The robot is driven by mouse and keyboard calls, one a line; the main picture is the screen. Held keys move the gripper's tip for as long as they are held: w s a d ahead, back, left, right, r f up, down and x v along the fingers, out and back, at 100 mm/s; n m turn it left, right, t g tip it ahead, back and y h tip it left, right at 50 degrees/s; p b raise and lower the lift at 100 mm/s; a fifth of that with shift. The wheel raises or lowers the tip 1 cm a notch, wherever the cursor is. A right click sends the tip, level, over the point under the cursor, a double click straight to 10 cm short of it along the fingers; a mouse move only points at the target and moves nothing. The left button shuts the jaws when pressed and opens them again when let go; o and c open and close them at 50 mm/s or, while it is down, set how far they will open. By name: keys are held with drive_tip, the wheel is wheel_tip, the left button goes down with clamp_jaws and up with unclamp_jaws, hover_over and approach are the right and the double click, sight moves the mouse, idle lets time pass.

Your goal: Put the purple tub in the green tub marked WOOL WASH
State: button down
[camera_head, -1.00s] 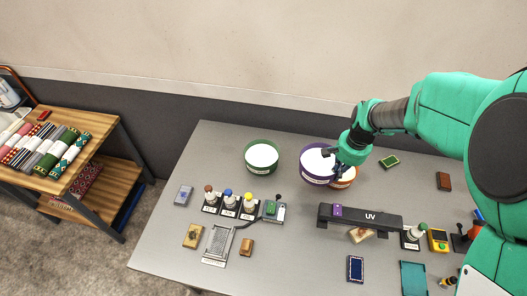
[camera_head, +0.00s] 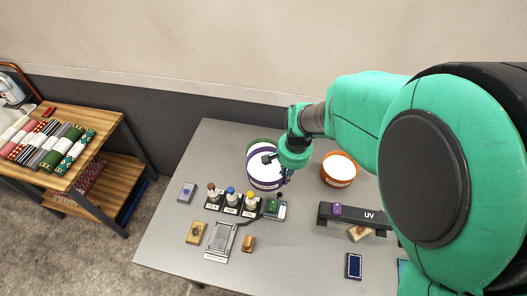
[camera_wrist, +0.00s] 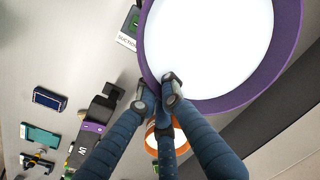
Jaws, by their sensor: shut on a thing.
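The purple tub (camera_head: 264,183), with a white inside, is held upright or nearly so by my gripper (camera_head: 278,166). In the wrist view, the fingers are shut on the near rim of the purple tub (camera_wrist: 238,102). The green tub (camera_head: 258,142) is mostly hidden behind and below the purple tub in the head view; only part of its far green rim shows. Its marking is hidden. The purple tub overlaps it in the picture; I cannot tell whether it is above the green tub or resting in it.
An orange tub (camera_head: 338,181) stands to the right. The table's back left is clear.

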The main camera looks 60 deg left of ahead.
drive_tip(key=shift+w+a, duration=0.1)
drive_tip(key=shift+a, duration=0.05)
drive_tip(key=w+a, duration=0.2)
drive_tip(key=a, duration=0.2)
drive_tip(key=w+a+f, duration=0.1)
drive_tip(key=w+a, duration=0.2)
drive_tip(key=a, duration=0.2)
drive_tip(key=w+a, duration=0.2)
drive_tip(key=a, duration=0.3)
drive_tip(key=shift+w+f+b, duration=0.15)
drive_tip(key=shift+f+b, duration=0.05)
drive_tip(key=shift+b, duration=0.1)
idle(0.3)
drive_tip(key=shift+f, duration=1.7)
drive_tip(key=shift+f+b, duration=0.35)
drive_tip(key=shift+f, duration=0.25)
drive_tip(key=c, duration=1.9)
unclamp_jaws()
drive_tip(key=shift+f, duration=0.1)
drive_tip(key=r, duration=0.4)
drive_tip(key=r+p, duration=0.1)
drive_tip(key=r, duration=0.3)
drive_tip(key=d+r, duration=0.1)
drive_tip(key=r, duration=0.4)
drive_tip(key=shift+w+r, duration=0.1)
drive_tip(key=shift+w, duration=0.15)
